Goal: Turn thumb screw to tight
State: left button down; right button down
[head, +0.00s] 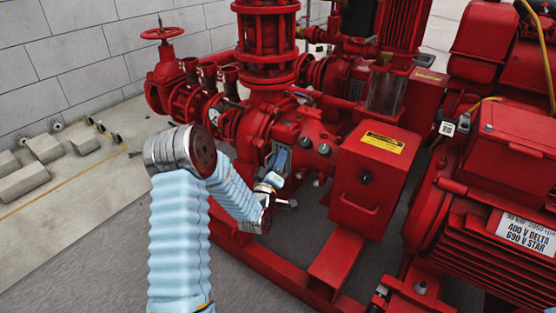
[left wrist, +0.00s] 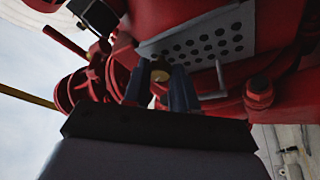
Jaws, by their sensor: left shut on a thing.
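The thumb screw (left wrist: 160,75) shows in the left wrist view as a small brass-coloured piece between the two dark fingers of my left gripper (left wrist: 159,82). The fingers are shut on it, one on each side, and hide part of it. It sits in front of a grey plate with several round holes (left wrist: 205,42) on the red pump. In the head view my left arm reaches to the pump's middle, where the gripper (head: 273,176) is small and partly hidden. The thumb screw cannot be made out there. My right gripper is not in view.
A red box with a yellow label (head: 372,185) stands right of my left gripper, and a large red motor (head: 495,210) fills the right side. A red valve with a handwheel (head: 162,34) is at the left. Concrete blocks (head: 45,148) lie along the wall. The grey floor at left is clear.

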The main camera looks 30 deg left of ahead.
pick_arm(q)
jog(key=m+h, duration=0.1)
jog(key=m, duration=0.2)
jog(key=m+t+h, duration=0.1)
jog(key=m, duration=0.2)
jog(key=m+h, duration=0.2)
jog(key=m, duration=0.1)
jog(key=shift+a+f+t, duration=0.2)
jog(key=shift+f+t, duration=0.05)
jog(key=shift+t, duration=0.15)
jog(key=shift+m, duration=0.3)
jog(key=c, duration=0.9)
grip_release()
jog(key=shift+r, duration=0.1)
